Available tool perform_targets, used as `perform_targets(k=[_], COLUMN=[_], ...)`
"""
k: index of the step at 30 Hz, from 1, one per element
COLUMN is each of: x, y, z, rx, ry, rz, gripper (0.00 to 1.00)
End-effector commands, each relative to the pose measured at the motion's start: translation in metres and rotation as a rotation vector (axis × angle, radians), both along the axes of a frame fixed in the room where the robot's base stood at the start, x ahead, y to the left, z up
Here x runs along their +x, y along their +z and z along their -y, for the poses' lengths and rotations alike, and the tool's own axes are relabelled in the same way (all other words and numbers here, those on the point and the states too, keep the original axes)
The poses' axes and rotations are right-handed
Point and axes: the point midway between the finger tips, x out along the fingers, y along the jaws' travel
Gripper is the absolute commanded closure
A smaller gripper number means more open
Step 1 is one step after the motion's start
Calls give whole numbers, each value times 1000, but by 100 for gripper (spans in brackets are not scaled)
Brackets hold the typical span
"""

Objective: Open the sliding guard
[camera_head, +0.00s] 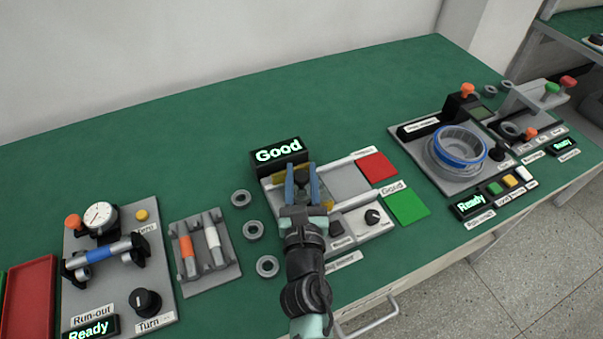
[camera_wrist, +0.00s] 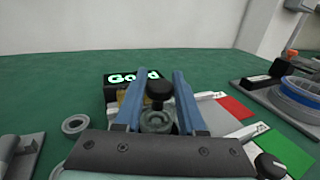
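A black round knob (camera_wrist: 159,90) stands between my fingers, above a grey ring (camera_wrist: 157,119). My gripper (camera_head: 301,168) is open, with its two blue fingers apart on either side of the knob. In the wrist view my gripper (camera_wrist: 160,76) shows gaps beside the knob. I cannot tell how near the fingertips are to the guard.
The "Good" sign (camera_head: 278,152) stands just behind the station. A red pad (camera_head: 377,167) and a green pad (camera_head: 407,206) lie to its right. Loose grey rings (camera_head: 253,230) lie to its left. Further stations stand on both sides; the green table behind is clear.

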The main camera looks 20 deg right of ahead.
Motion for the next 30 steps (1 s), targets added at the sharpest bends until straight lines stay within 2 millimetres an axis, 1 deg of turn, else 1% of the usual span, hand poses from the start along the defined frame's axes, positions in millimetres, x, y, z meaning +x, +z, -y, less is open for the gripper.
perform_targets(k=[1, 5, 6, 30], x=[0, 0, 0, 0], y=[0, 0, 0, 0], z=[0, 0, 0, 0], rx=[0, 0, 0, 0], ry=[0, 0, 0, 0], rz=[0, 0, 0, 0], gripper=[73, 96, 100, 100])
